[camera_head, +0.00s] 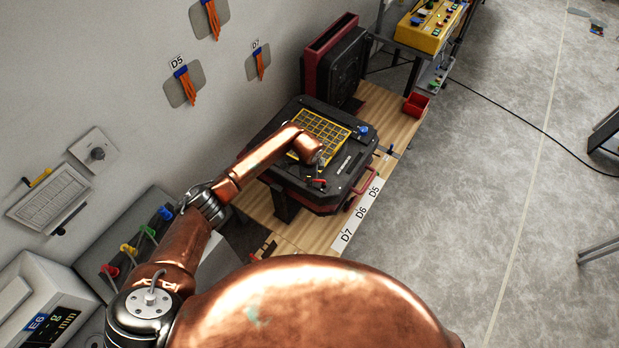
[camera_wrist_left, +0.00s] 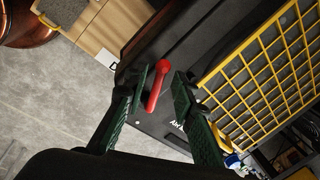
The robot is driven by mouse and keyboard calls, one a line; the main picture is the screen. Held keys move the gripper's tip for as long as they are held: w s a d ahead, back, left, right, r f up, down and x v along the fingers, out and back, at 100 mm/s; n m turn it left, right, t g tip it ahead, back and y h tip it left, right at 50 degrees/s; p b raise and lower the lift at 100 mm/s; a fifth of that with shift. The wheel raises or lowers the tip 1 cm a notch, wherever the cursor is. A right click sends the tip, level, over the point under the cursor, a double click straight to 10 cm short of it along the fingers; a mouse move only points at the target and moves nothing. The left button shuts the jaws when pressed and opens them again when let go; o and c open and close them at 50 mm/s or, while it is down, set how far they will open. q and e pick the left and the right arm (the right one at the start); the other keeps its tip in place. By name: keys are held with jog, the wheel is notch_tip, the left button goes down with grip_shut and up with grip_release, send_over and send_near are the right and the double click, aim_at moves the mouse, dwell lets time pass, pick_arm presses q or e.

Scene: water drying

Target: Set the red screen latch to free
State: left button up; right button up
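The red screen latch (camera_wrist_left: 155,92) is a slim lever with a round end, on the black machine beside the yellow grid screen (camera_wrist_left: 262,85). In the head view, the yellow screen (camera_head: 318,124) lies on top of the black machine (camera_head: 352,158); the latch is small there, largely behind my arm. My left gripper (camera_wrist_left: 167,78) has its two green fingers apart, over the machine. The latch appears between them, closer to the left finger in the wrist view; I cannot tell whether they touch. My right gripper is not in view.
The machine stands on a wooden bench (camera_head: 397,122) labelled D5, D6 and D7 at its edge. A red handle (camera_head: 363,188) is on its front side. A red bin (camera_head: 415,104) and a yellow control box (camera_head: 425,35) are beyond. The wall is at left, open floor at right.

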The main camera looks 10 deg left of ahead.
pick_arm(q)
jog(key=shift+r, duration=0.15)
notch_tip(320, 180, up, 12)
jog(key=s, duration=0.2)
jog(key=shift+s+f, duration=0.2)
jog(key=shift+f, duration=0.05)
jog(key=shift+d, duration=0.1)
dwell(0.4)
